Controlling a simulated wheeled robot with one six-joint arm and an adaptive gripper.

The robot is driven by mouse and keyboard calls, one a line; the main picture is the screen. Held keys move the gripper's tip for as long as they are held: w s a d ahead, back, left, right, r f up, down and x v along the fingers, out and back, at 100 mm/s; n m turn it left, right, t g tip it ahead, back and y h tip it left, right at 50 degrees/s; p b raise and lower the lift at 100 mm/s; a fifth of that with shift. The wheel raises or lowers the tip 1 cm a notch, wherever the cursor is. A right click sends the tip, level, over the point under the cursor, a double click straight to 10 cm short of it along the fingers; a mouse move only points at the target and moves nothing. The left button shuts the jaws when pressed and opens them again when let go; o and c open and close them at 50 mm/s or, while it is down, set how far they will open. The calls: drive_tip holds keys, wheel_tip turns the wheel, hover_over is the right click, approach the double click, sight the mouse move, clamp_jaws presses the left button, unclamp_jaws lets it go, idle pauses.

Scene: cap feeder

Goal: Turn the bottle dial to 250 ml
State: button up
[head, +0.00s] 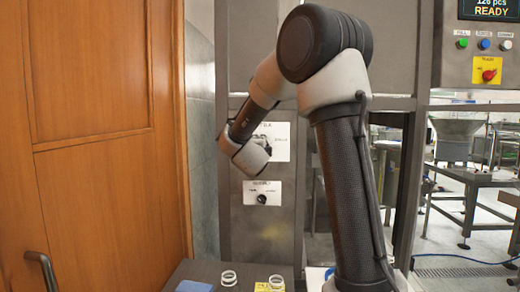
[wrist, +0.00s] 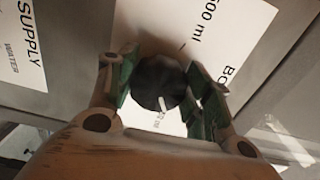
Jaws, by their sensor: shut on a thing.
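The bottle dial (wrist: 156,78) is a round black knob on a white label plate (wrist: 225,30). Its white pointer mark faces the bottom of the wrist view, toward a partly hidden "ml" marking whose number I cannot fully read. "500 ml" is printed above the knob to the right. My gripper (wrist: 163,76) is shut on the dial, with green-padded fingers on either side of it. In the head view the plate (head: 283,140) shows partly behind my gripper (head: 264,139), which hides the dial.
A second label plate (head: 274,187) with a black supply dial (head: 262,198) sits just below on the grey panel. A wooden door (head: 100,130) stands at left. White rings (head: 229,278) and a blue item (head: 194,286) lie at the bottom. A button panel (head: 484,55) is upper right.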

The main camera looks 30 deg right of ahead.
drive_tip(key=shift+m, duration=1.2)
drive_tip(key=shift+f, duration=0.1)
drive_tip(key=o, duration=1)
drive_tip(key=shift+o, duration=0.2)
drive_tip(key=v, duration=1.2)
